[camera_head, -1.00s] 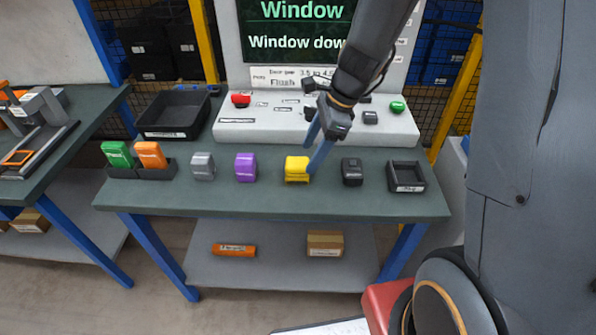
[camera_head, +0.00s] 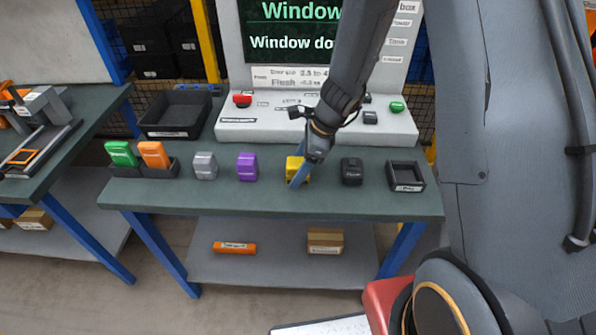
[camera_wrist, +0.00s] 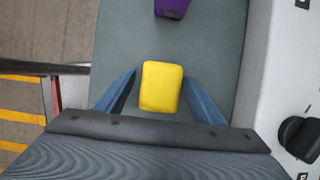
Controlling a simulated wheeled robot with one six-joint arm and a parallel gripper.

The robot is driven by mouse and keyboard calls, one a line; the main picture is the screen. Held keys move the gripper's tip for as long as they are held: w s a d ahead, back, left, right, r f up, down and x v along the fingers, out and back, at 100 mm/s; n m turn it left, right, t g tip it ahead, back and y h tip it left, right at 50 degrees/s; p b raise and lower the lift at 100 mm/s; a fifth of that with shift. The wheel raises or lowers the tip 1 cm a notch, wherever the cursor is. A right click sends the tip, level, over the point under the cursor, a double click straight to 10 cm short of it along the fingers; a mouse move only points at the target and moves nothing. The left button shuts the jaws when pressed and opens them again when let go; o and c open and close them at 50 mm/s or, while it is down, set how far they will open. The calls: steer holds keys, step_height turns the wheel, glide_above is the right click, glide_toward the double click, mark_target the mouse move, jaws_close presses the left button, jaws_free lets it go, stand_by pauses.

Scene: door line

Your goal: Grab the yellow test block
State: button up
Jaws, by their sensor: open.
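The yellow test block (camera_head: 293,165) stands on the green workbench top between a purple block and a dark grey block. In the wrist view the yellow block (camera_wrist: 161,86) lies between the two blue fingers of my gripper (camera_wrist: 161,95). The fingers are open, one on each side, with a gap between each finger and the block. I cannot tell exactly how high the fingertips are above the bench.
The purple block (camera_head: 247,167), a grey block (camera_head: 205,166) and the dark block (camera_head: 351,171) stand in the same row. A small black tray (camera_head: 405,187) is at the right. Green and orange blocks sit in a holder at left. A console (camera_head: 250,130) rises behind.

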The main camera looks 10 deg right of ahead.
steer(key=c, duration=1.3)
steer(key=shift+r, duration=0.1)
